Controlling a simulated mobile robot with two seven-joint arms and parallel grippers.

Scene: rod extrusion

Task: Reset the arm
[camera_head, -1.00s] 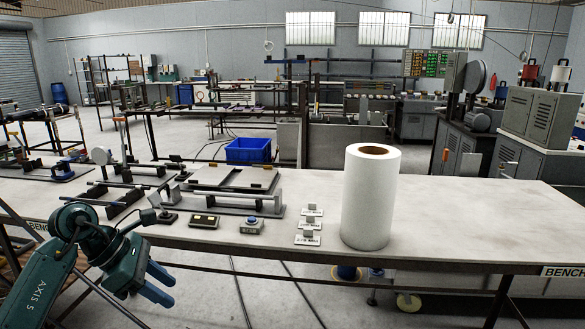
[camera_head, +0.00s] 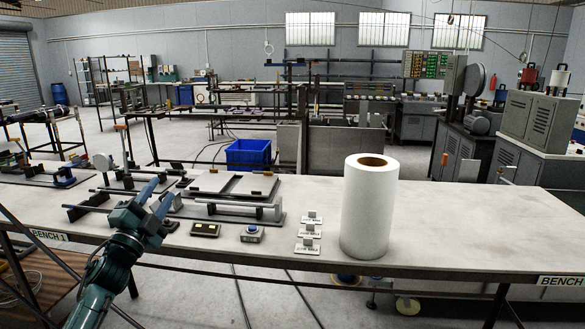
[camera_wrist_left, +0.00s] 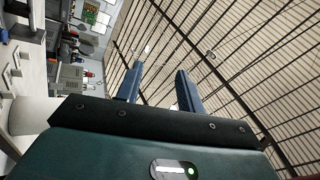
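My left arm (camera_head: 110,265) comes in from the lower left of the head view, in front of the bench's near edge. Its gripper (camera_head: 164,188) points up and to the right, with two blue fingers apart and nothing between them. In the head view, the fingers overlap the rods and fixtures on the bench behind them. The left wrist view shows the same gripper (camera_wrist_left: 160,70) with a clear gap between its fingers, against the ceiling beams. My right gripper is not in view.
The bench (camera_head: 450,220) carries a white roll (camera_head: 369,210), several label cards (camera_head: 308,233), a small button box (camera_head: 252,234), a dark box (camera_head: 206,230) and a flat plate fixture (camera_head: 240,188). The bench right of the roll is clear. A blue crate (camera_head: 248,152) stands behind.

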